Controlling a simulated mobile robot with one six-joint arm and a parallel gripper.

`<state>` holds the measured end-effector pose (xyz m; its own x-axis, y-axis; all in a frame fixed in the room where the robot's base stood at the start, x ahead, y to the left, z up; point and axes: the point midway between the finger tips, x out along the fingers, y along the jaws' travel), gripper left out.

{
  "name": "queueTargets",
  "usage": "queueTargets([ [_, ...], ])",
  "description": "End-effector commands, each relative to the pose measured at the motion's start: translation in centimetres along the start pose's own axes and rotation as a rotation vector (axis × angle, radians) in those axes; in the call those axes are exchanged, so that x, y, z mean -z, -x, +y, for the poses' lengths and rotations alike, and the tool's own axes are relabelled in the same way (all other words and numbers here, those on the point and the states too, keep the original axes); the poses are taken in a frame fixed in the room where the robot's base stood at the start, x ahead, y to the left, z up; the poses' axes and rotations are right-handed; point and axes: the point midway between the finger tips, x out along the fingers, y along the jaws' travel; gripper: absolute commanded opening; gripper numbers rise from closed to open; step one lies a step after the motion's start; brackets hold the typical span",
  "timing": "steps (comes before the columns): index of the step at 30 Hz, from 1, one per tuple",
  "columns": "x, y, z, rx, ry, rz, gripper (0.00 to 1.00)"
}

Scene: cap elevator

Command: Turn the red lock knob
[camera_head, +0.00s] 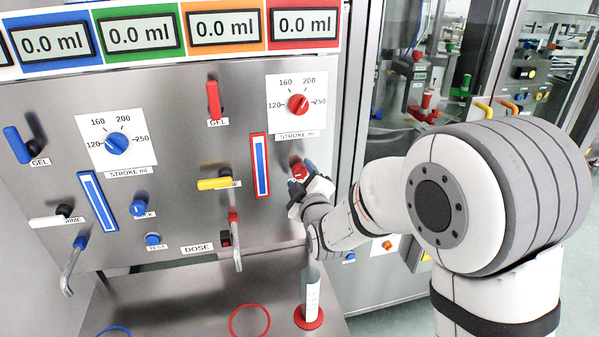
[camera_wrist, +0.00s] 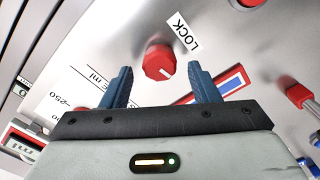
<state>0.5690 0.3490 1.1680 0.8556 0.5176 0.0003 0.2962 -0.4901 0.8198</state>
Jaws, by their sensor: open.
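The red lock knob (camera_wrist: 159,62) shows in the wrist view on the metal panel, next to a white "LOCK" label (camera_wrist: 187,33). My gripper (camera_wrist: 160,84) is open, with its two blue fingers on either side of the knob in the picture. The fingers do not visibly touch the knob. In the head view my gripper (camera_head: 305,175) is at the right side of the panel, and a red part (camera_head: 299,170), apparently the knob, shows at its fingers. The gripper hides the label there.
A red stroke dial (camera_head: 298,104) is above my gripper. A red-framed gauge (camera_head: 259,166) and a yellow lever (camera_head: 214,184) are to its left. A blue lock knob (camera_head: 138,209) is farther left.

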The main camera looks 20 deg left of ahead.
Motion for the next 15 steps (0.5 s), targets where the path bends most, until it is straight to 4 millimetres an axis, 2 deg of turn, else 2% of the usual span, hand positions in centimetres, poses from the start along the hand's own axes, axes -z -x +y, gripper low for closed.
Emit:
queueTargets([
  [4,0.03,-0.83,0.01,0.001,0.000,0.000,0.55],
  [12,0.02,-0.92,-0.08,0.001,-0.001,0.001,0.55],
  [15,0.03,-0.92,-0.09,0.001,-0.001,0.001,0.47],
])
